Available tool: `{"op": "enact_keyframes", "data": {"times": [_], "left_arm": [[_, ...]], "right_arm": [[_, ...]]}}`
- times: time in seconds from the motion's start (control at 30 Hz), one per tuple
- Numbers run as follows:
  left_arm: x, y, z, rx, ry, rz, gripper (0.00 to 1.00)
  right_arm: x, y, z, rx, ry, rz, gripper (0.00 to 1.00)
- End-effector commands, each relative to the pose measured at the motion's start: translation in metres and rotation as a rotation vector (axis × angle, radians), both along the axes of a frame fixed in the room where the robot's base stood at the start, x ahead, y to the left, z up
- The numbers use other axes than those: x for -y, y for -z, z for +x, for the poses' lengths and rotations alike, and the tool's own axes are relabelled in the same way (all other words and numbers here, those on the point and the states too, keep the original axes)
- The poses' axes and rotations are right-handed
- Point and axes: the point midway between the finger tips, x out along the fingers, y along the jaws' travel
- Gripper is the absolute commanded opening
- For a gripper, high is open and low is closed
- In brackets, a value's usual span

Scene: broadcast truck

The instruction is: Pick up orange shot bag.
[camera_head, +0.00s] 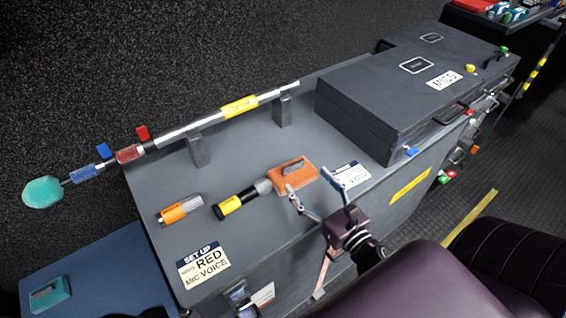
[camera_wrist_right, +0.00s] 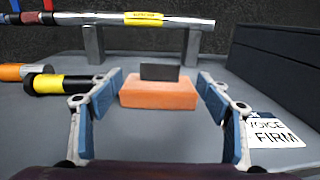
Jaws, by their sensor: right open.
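The orange shot bag (camera_head: 293,179) lies on the grey case top, with a dark strap or handle piece on top. In the right wrist view the orange shot bag (camera_wrist_right: 158,94) sits centred ahead, between and just beyond my fingertips. My right gripper (camera_head: 312,188) is open, its fingers spread on either side at the bag's near edge; in the wrist view the gripper (camera_wrist_right: 160,105) holds nothing. I cannot tell whether a finger touches the bag. My left gripper is not in view.
A yellow-and-black cylinder (camera_head: 237,201) lies close left of the bag, and an orange cylinder (camera_head: 180,210) beyond it. A boom pole (camera_head: 210,121) rests on two posts behind. A dark MICS case (camera_head: 390,95) stands to the right. A teal bag (camera_head: 49,293) lies lower left.

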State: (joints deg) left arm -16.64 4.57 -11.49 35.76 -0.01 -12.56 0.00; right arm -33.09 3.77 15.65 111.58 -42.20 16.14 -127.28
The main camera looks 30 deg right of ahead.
Motion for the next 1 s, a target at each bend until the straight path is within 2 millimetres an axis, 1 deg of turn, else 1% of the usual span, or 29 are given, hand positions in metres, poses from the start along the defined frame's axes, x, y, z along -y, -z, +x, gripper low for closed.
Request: {"op": "enact_keyframes", "data": {"times": [0.17,0.27,0.37,0.5,0.6,0.73,0.93,0.97,1.0], "left_arm": [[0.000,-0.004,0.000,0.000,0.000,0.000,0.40],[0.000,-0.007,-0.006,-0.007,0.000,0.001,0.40],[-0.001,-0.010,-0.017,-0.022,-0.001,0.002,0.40],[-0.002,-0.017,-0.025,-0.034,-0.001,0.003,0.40],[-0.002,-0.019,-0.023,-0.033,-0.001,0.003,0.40],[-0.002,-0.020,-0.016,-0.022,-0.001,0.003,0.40],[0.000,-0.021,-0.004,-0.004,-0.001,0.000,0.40],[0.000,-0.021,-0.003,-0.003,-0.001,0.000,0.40],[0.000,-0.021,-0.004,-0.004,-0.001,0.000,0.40]], "right_arm": [[0.000,-0.001,0.014,0.001,-0.001,0.001,0.71],[0.000,-0.001,0.025,0.001,-0.001,0.000,0.71],[0.000,-0.001,0.036,0.001,-0.001,0.002,0.71],[0.001,-0.001,0.058,0.002,0.000,0.003,0.71],[0.001,0.001,0.071,0.001,-0.001,0.001,0.71],[0.001,0.002,0.078,-0.001,-0.001,0.002,0.71],[0.001,0.003,0.078,-0.001,0.000,0.002,0.71],[0.001,0.003,0.078,-0.001,0.000,0.002,0.69],[0.001,0.003,0.078,-0.001,0.000,0.002,0.64]]}}
